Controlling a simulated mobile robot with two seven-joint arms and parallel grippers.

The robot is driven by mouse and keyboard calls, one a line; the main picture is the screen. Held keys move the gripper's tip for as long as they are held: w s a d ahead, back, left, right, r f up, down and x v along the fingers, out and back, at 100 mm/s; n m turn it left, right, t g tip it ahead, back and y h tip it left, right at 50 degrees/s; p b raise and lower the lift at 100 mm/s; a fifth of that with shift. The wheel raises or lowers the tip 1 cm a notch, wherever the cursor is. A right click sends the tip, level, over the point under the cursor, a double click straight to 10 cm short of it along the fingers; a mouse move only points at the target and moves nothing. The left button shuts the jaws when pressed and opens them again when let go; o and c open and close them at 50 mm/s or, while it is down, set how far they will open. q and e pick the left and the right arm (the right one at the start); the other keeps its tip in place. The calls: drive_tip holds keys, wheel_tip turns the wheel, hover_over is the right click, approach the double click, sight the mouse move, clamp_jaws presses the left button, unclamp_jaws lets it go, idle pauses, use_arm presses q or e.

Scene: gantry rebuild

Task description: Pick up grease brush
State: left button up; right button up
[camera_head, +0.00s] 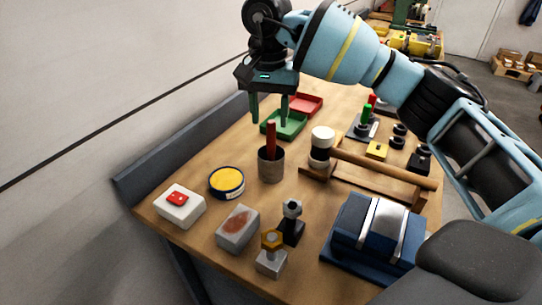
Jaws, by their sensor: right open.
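A reddish-brown handle (270,137), which looks like the grease brush, stands upright in a grey cylindrical cup (271,165) in the head view. Its lower end is hidden inside the cup, so I cannot see any bristles. My right gripper (269,118) hangs fingers down with its two green fingers spread and empty. In the picture the fingertips sit on either side of the handle's top. I cannot tell the exact depth between them. My left gripper is not in view.
A yellow-topped round tin (227,182), a white box with a red button (180,207) and a grey block (238,228) stand nearer. Green (285,127) and red trays lie behind. A wooden frame (380,168) and a blue box (350,230) are at right.

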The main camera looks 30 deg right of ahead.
sight(271, 148)
drive_tip(key=shift+w+d+f+p, duration=0.1)
drive_tip(key=shift+f, duration=1.05)
drive_tip(key=shift+w+d+f+p, duration=0.1)
drive_tip(key=shift+d+f+p, duration=0.05)
drive_tip(key=shift+f, duration=0.95)
drive_tip(key=shift+w+d+f+p, duration=0.1)
drive_tip(key=shift+f, duration=1.05)
drive_tip(key=shift+c, duration=0.4)
clamp_jaws()
